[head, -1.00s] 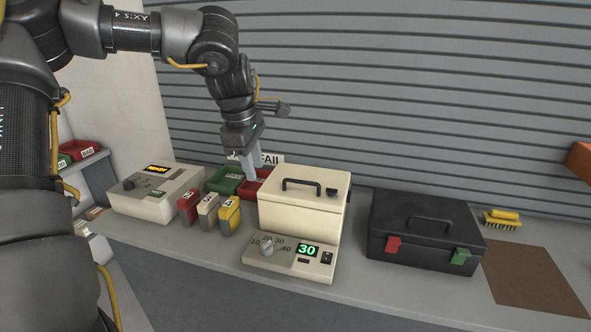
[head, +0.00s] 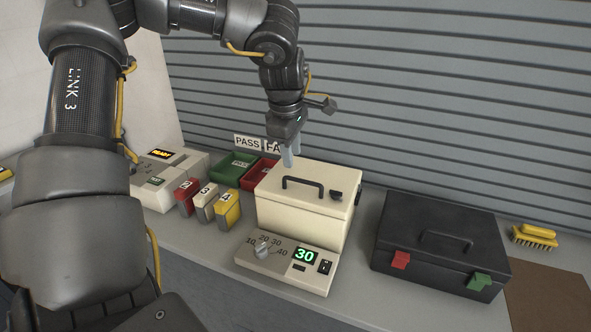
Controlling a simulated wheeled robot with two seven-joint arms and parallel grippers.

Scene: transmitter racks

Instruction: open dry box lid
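The cream box with a black handle, which I take to be the dry box (head: 290,217), stands mid-counter with its lid (head: 310,200) closed. A dark catch sits near the lid's right side. A control panel (head: 283,262) with a dial and a green "30" display is at its front. My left gripper (head: 291,157) points down at the lid's back left edge, behind the handle. Its fingertips look close together and partly overlap, so their opening is unclear. I cannot tell whether they touch the lid. My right gripper is not in view.
A black case (head: 437,250) with red and green latches stands to the right, beside a yellow brush (head: 535,235) and brown mat (head: 550,295). Numbered blocks (head: 205,200), a green bin (head: 233,165), a red bin (head: 260,172) and a cream instrument (head: 150,190) are left.

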